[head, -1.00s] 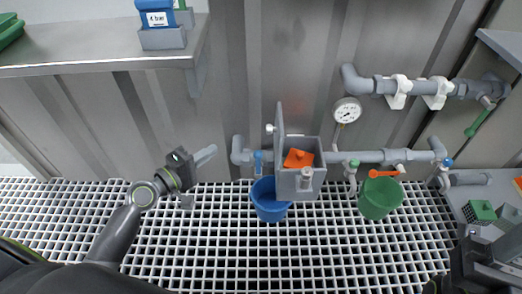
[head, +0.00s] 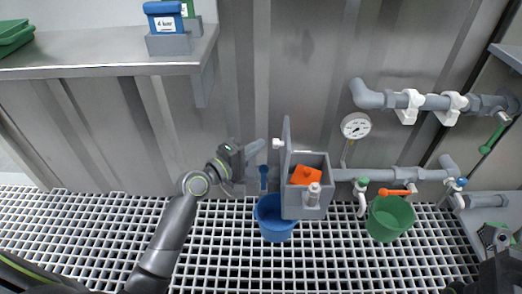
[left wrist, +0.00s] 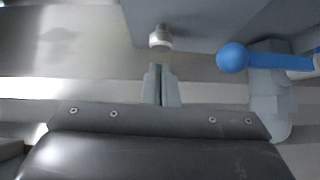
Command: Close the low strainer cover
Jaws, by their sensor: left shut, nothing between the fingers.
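The strainer cover (head: 286,155) is a grey plate standing upright, open, at the left side of the grey strainer box (head: 305,205). A white knob (head: 277,143) sits on its left face and also shows in the left wrist view (left wrist: 160,39). An orange piece (head: 304,176) lies in the open box. My left gripper (head: 262,146) is shut and empty, just left of the cover and close to the knob, seemingly apart from it. Its fingertips show below the knob in the left wrist view (left wrist: 160,70). My right arm shows only as dark parts at the lower right; its fingers are unclear.
A blue valve handle (left wrist: 232,58) is right of the fingers. A pressure gauge (head: 355,126) is above the pipe. A shelf (head: 110,62) is upper left.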

